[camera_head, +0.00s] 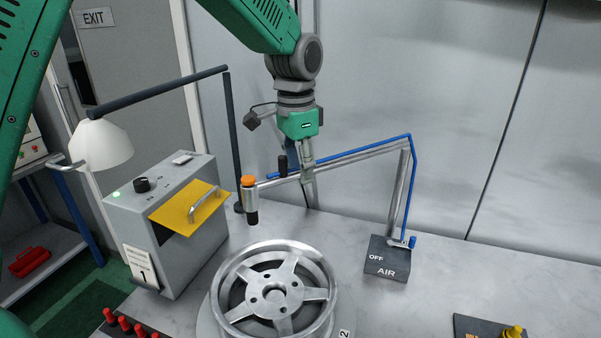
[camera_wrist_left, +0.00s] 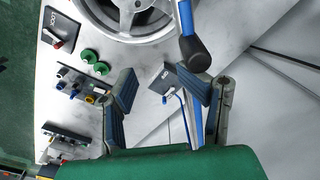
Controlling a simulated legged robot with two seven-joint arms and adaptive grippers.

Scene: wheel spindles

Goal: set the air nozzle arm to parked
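The air nozzle arm (camera_head: 345,155) is a silver bar with a blue hose, held up by a post on a dark block (camera_head: 385,262) marked OFF and AIR. Its nozzle (camera_head: 251,205) with an orange cap hangs near the wheel's back rim. A black handle (camera_head: 282,165) stands up from the bar; a black knob end also shows in the left wrist view (camera_wrist_left: 197,55). My left gripper (camera_head: 308,172) is at the bar, right of the handle. In the left wrist view its fingers (camera_wrist_left: 168,100) are apart, with the bar close to the right finger; contact is unclear. My right gripper is not in view.
A spoked wheel (camera_head: 318,268) sits in front of the nozzle. A grey box (camera_head: 185,265) with a yellow flap and a lamp (camera_head: 103,143) stand at left. Red pegs (camera_head: 125,323) and a dark plate with a yellow knob (camera_head: 512,331) are at the front.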

